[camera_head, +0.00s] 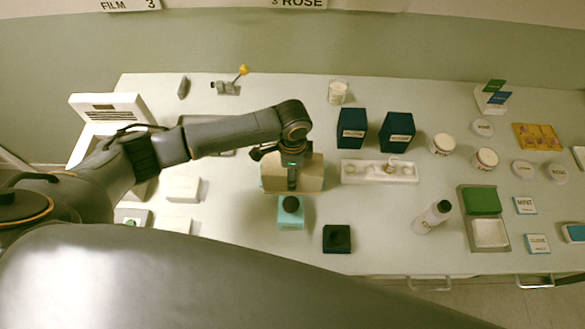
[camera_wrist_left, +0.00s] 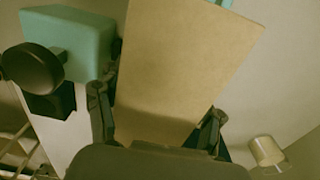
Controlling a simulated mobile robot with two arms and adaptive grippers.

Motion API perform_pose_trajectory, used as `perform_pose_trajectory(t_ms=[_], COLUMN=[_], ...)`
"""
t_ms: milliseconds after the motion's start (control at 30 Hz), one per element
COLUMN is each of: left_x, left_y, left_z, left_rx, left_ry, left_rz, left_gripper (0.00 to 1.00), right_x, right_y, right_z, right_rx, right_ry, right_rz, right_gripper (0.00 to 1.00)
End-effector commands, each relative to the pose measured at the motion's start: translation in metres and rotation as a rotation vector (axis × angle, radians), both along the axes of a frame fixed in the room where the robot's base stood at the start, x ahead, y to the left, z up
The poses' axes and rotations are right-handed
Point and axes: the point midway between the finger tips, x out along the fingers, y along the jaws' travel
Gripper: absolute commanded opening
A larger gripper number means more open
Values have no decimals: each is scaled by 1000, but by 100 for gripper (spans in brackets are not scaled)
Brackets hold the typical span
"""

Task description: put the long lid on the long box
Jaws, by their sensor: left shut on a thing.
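My left gripper (camera_head: 292,180) is shut on the long lid (camera_head: 310,178), a plain tan panel, near the middle of the table. In the left wrist view the lid (camera_wrist_left: 175,65) stands between the two fingers (camera_wrist_left: 158,122) and fills the middle. My right gripper is not in view.
Two dark blue boxes (camera_head: 352,130) and a white tray (camera_head: 350,172) stand right of the lid. White boxes (camera_head: 182,189) lie left.

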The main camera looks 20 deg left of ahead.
Motion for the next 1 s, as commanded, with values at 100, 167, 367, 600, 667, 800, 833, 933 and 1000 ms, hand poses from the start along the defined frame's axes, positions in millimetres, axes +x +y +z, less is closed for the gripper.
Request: perform_pose_trajectory(t_ms=[100, 167, 367, 600, 667, 800, 833, 933, 1000], left_x=[0, 0, 0, 0, 0, 0, 0, 0, 1], left_y=[0, 0, 0, 0, 0, -1, -1, -1, -1], left_z=[-1, -1, -1, -2, -3, -6, -7, -9, -10], left_rx=[-1, -1, -1, -1, -1, -1, -1, -2, -2], left_ry=[0, 0, 0, 0, 0, 0, 0, -1, -1], left_rz=[0, 0, 0, 0, 0, 0, 0, 0, 0], left_gripper=[34, 34, 34, 34, 34, 34, 34, 34, 34], right_x=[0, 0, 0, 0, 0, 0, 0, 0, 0], right_y=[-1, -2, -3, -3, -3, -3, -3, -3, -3], right_z=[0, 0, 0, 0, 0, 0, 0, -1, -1], right_rx=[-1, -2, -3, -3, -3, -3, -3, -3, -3], right_ry=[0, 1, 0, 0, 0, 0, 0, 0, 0], right_rz=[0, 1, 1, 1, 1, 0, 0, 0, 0], right_gripper=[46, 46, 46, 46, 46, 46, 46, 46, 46])
